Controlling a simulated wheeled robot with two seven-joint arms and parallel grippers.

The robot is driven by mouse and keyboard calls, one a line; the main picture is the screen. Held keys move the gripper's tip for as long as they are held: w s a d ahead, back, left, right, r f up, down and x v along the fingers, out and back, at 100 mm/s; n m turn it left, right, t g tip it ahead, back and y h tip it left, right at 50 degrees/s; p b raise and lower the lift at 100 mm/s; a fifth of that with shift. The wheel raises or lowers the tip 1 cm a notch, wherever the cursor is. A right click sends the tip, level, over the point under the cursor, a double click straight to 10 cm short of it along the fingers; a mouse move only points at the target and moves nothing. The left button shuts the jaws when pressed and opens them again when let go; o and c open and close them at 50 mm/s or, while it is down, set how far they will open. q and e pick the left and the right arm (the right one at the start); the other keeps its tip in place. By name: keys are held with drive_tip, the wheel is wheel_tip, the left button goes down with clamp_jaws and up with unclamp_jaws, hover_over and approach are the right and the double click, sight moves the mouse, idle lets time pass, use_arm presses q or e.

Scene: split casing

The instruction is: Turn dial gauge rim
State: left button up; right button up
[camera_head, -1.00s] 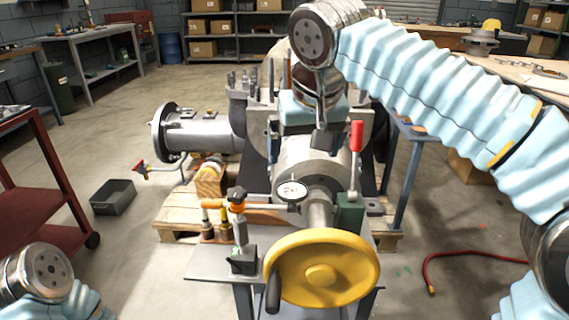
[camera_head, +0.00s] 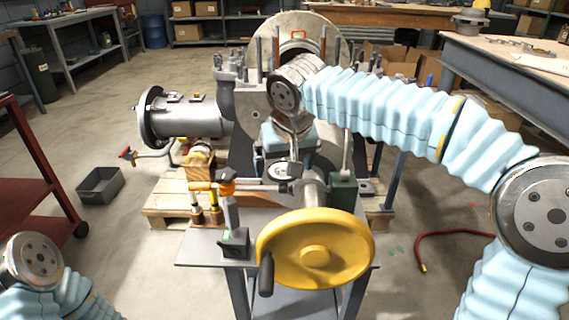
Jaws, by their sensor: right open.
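The dial gauge (camera_head: 283,172) has a small round white face and sits on a horizontal arm of a stand (camera_head: 231,220), behind the yellow handwheel. My right gripper (camera_head: 281,165) reaches down from above, its fingers open right at the gauge. The fingers and the light-blue gripper body hide the far part of the gauge rim. I cannot tell whether the fingers touch the rim. Only part of my left arm shows at the lower left; its gripper is outside the picture.
The yellow handwheel (camera_head: 316,248) stands in front of the gauge.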

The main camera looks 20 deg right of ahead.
drive_tip(key=c, duration=1)
drive_tip(key=shift+a, duration=0.1)
drive_tip(key=shift+c, duration=0.2)
drive_tip(key=shift+m, duration=0.3)
drive_tip(key=o, duration=1)
drive_tip(key=shift+o, duration=0.2)
drive_tip(key=p+v, duration=0.2)
drive_tip(key=v, duration=1.1)
drive_tip(key=shift+s+a+r, duration=0.15)
drive_tip(key=shift+r, duration=0.15)
